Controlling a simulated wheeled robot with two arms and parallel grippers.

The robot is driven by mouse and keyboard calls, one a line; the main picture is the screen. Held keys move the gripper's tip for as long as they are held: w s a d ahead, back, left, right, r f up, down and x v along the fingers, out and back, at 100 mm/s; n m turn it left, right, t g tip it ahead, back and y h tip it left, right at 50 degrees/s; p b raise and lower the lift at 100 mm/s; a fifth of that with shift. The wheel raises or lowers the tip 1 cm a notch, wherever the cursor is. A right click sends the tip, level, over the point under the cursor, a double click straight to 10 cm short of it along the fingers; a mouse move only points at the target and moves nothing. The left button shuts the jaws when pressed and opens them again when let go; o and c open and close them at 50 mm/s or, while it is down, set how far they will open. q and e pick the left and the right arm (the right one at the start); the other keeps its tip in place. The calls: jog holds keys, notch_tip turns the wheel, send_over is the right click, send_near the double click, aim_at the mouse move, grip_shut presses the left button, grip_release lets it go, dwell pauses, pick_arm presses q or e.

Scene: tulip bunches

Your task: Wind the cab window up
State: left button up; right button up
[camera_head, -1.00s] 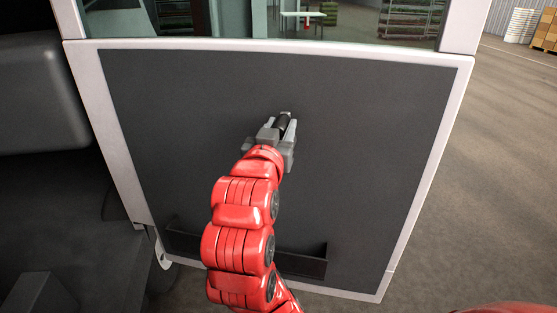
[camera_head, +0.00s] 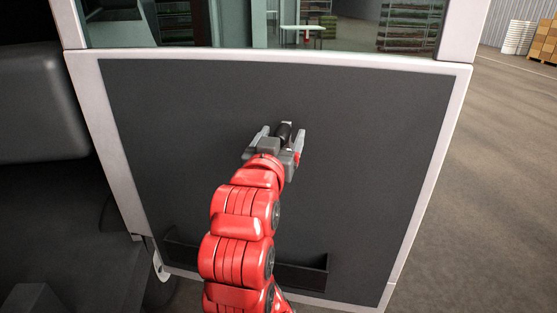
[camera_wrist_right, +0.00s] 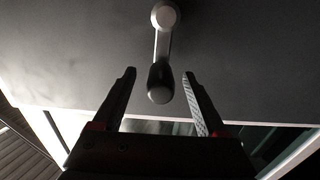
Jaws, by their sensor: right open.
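The dark door panel (camera_head: 370,140) with a pale frame fills the middle of the head view. The cab window (camera_head: 350,32) shows along its top; I cannot see the glass's upper edge. The window crank (camera_wrist_right: 163,42) shows in the right wrist view, with a round silver hub and a black knob (camera_wrist_right: 159,78). My right gripper (camera_wrist_right: 158,75) is open, one finger on each side of the knob with gaps on both sides. In the head view the knob (camera_head: 284,131) shows between the spread fingers, and my gripper hides the rest of the crank. My left gripper is out of view.
A shallow door pocket (camera_head: 300,276) sits low on the panel, partly behind my right arm. A dark seat (camera_head: 40,95) stands at the left. Open floor (camera_head: 490,190) lies right of the door, with stacked boxes (camera_head: 545,38) far off.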

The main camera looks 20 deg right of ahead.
jog(key=shift+s+a+f+b, duration=0.3)
jog(key=shift+s+a+b, duration=0.25)
jog(key=shift+b, duration=0.45)
jog(key=v, duration=0.2)
jog(key=b+v, duration=0.1)
jog(key=v, duration=0.2)
jog(key=shift+s+r, duration=0.1)
jog(key=shift+r, duration=0.15)
